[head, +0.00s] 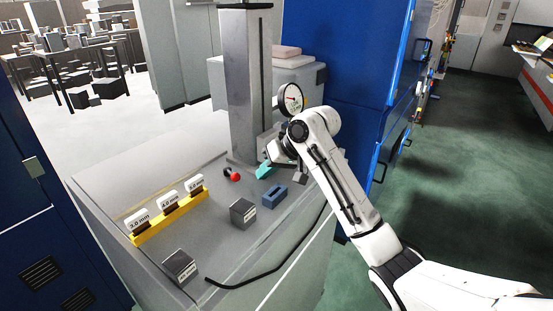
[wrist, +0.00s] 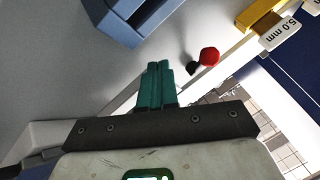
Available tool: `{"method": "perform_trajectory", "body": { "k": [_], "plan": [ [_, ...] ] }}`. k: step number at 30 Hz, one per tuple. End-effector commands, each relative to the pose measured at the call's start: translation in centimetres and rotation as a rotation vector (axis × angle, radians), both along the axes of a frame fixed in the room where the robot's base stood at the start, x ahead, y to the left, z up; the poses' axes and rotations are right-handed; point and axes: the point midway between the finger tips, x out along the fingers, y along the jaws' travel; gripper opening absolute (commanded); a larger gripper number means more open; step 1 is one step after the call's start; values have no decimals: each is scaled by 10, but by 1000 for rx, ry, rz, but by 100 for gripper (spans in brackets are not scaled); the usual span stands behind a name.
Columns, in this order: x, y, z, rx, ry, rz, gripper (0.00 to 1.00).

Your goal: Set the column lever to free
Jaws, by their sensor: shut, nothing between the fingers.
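A small lever with a red ball knob (head: 235,177) and a dark end sits low in front of the foot of the grey column (head: 245,85). In the wrist view the red knob (wrist: 209,56) and its dark part are right of the fingertips, apart from them. My gripper (head: 264,171) is right of the knob in the head view, near the column's foot. Its teal fingers (wrist: 160,66) are closed together with nothing between them. The lever's pivot and any free or lock marking cannot be made out.
A dial gauge (head: 290,99) is beside the column, close to my wrist. A blue slotted block (head: 275,197), two dark grey blocks (head: 243,211) (head: 180,265) and a yellow rack (head: 170,217) with labelled pieces stand on the bench. The bench between rack and column is clear.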

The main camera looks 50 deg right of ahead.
Motion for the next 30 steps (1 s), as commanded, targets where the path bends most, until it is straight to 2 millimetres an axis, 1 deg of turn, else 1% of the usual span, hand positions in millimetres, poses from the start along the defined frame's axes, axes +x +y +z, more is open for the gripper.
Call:
{"method": "perform_trajectory", "body": {
  "k": [3,9,23,30],
  "plan": [
    [10,16,6,-3,0,2,0],
    [19,30,8,-1,0,1,0],
    [21,35,9,0,0,0,0],
    [25,51,12,2,0,1,0]
  ]
}}
